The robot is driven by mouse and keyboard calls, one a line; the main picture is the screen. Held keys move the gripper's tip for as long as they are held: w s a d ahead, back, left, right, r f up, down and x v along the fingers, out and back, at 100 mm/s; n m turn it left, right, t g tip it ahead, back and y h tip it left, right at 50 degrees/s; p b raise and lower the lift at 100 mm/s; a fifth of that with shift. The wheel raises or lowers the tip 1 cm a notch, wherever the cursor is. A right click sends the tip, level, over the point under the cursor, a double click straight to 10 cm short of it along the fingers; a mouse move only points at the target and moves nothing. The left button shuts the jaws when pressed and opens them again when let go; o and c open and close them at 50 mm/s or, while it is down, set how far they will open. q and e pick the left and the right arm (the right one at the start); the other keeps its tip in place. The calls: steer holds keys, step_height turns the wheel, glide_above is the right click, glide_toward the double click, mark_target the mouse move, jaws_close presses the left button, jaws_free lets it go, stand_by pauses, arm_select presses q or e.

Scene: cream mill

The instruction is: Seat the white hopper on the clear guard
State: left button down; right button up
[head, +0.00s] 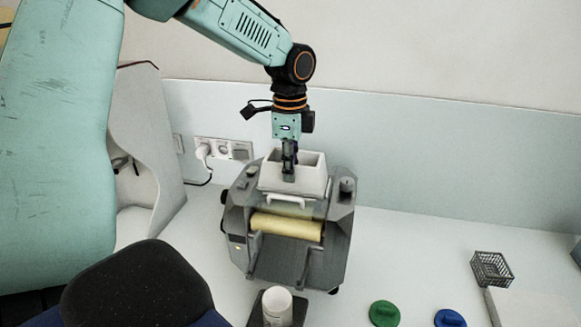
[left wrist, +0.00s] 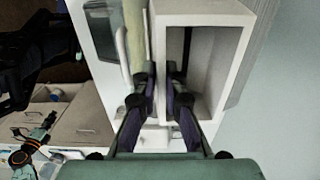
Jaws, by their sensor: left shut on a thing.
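The white hopper (head: 316,178) is an open-topped box over the middle of the grey mill (head: 340,232). My left gripper (head: 289,172) points down and is shut on the hopper's near wall. The left wrist view shows the two fingers on either side of that wall, with the hopper's hollow (left wrist: 178,45) to the right. The clear guard (head: 300,211) is only faintly visible, as a see-through pane between hopper and roller. I cannot tell whether the hopper's underside touches it. Part of my right arm shows small in the left wrist view; its fingers cannot be made out.
A yellow roller (head: 287,226) lies across the mill's front. A white cup (head: 277,305) stands before it. A green lid (head: 384,314), a blue lid (head: 450,318) and a dark wire basket (head: 492,268) are to the right. A wall socket (head: 222,150) is behind left.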

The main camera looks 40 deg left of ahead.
arm_select(q)
steer(key=shift+s, duration=0.1)
stand_by(0.3)
steer(key=shift+f, duration=0.2)
steer(key=c, duration=1.4)
jaws_free()
steer(key=shift+o, duration=0.2)
step_height(320, 180, up, 12)
